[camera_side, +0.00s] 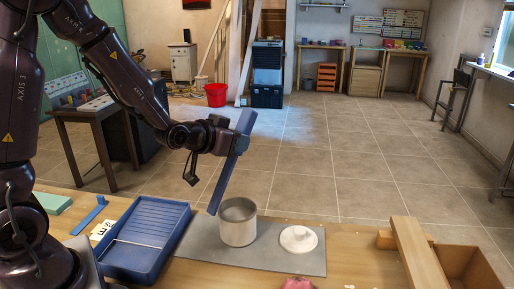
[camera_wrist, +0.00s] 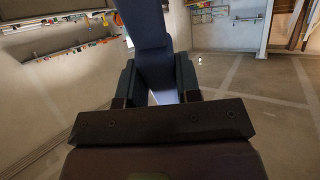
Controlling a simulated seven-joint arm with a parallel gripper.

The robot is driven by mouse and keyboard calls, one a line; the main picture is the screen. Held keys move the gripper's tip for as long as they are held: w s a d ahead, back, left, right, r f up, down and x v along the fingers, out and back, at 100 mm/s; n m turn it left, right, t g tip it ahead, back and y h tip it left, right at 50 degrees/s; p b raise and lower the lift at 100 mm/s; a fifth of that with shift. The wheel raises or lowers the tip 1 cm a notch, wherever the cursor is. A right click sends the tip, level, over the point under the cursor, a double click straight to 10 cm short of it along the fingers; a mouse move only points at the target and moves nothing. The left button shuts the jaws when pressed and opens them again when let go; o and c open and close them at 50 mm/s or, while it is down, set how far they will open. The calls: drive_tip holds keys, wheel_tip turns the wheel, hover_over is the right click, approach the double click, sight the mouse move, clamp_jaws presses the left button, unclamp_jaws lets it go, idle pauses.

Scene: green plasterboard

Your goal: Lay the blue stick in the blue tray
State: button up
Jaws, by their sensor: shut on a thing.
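The blue stick (camera_side: 227,168) is long and flat, and is held tilted in the air, its upper end leaning right. My gripper (camera_side: 232,143) is shut on it near its upper half. In the wrist view the stick (camera_wrist: 146,30) stands between the two fingers of my gripper (camera_wrist: 158,88). Its lower end is close to the left rim of a grey can; I cannot tell whether they touch. The blue tray (camera_side: 184,213), with a ridged floor, lies on the table to the left of the stick and looks empty.
The grey can (camera_side: 238,228) stands on a grey mat (camera_side: 275,262) beside a white round dish (camera_side: 298,239). A wooden box (camera_side: 470,268) with a plank (camera_side: 415,255) is at right. A small blue piece (camera_side: 88,216), a white label (camera_side: 102,229) and a green block (camera_side: 52,203) lie left.

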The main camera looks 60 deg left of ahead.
drive_tip(key=s+a+n+g+y, duration=0.2)
drive_tip(key=s+a+n+g, duration=0.25)
drive_tip(key=s+a, duration=0.5)
drive_tip(key=n+g, duration=0.2)
drive_tip(key=g, duration=0.2)
hover_over(157, 215)
drive_tip(key=s+d, duration=0.1)
drive_tip(key=shift+d+f+g+h, duration=0.1)
drive_tip(key=shift+f+g+h, duration=0.35)
drive_tip(key=shift+f, duration=4.55)
drive_tip(key=shift+f+g+h, duration=0.2)
drive_tip(key=shift+f+h, duration=0.35)
drive_tip(key=shift+f, duration=5.2)
drive_tip(key=o, duration=1)
